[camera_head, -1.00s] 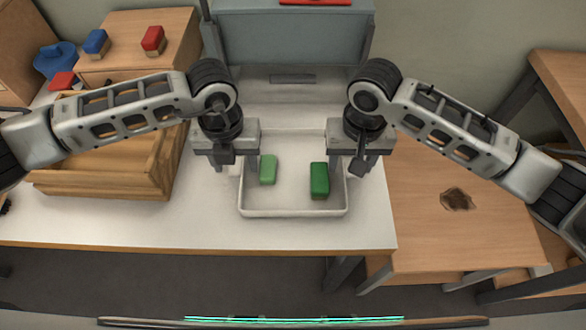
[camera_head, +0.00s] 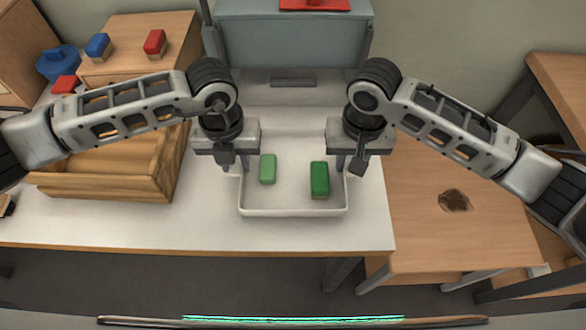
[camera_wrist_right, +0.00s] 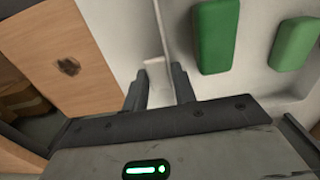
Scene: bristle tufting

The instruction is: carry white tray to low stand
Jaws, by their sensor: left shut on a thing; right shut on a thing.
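The white tray (camera_head: 292,212) is in front of me at the middle of the head view, with two green blocks in it: a light green one (camera_head: 268,169) and a darker green one (camera_head: 319,178). My left gripper (camera_head: 232,168) is shut on the tray's left side. My right gripper (camera_head: 350,164) is shut on its right side; the wrist view shows its fingers (camera_wrist_right: 160,86) at the tray wall. I cannot tell whether the tray touches the white table. The low stand (camera_head: 430,245), a wooden top with a dark patch, is to the right.
The white table (camera_head: 150,225) carries a wooden bin (camera_head: 95,187) at left. Behind are a wooden box (camera_head: 130,62) with blue (camera_head: 97,46) and red (camera_head: 154,41) pieces, and a grey machine (camera_head: 292,45). A taller wooden table (camera_head: 565,90) is at far right.

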